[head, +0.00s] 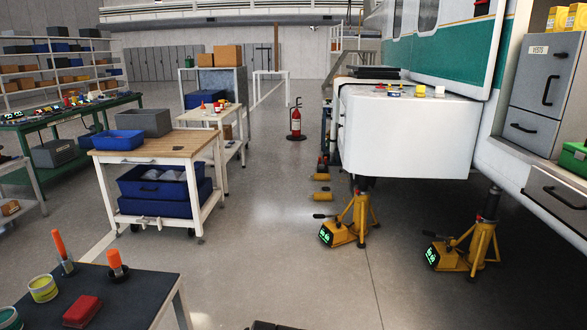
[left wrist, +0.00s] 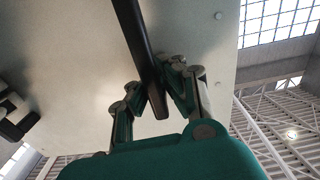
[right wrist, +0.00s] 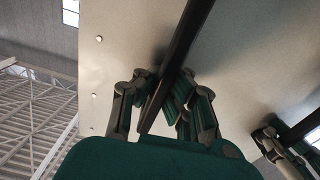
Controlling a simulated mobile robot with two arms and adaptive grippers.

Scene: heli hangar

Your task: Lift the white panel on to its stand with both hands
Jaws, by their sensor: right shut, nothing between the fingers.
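The white panel (left wrist: 75,75) fills much of the left wrist view, and the right wrist view (right wrist: 245,50) shows its pale surface too. A black bar (left wrist: 137,35) runs across it between the fingers of my left gripper (left wrist: 157,88); whether they press on it is unclear. In the right wrist view a black bar (right wrist: 185,35) passes by the fingers of my right gripper (right wrist: 163,88), which is shut with nothing held. Neither gripper nor the panel is recognisable in the head view. I cannot tell which thing is the stand.
A wooden-topped cart (head: 165,144) with blue bins stands at left. A dark-topped table (head: 100,297) is at the near left. Yellow jacks (head: 355,220) stand under the white and green aircraft (head: 450,40) at right. A red extinguisher (head: 296,118) stands beyond.

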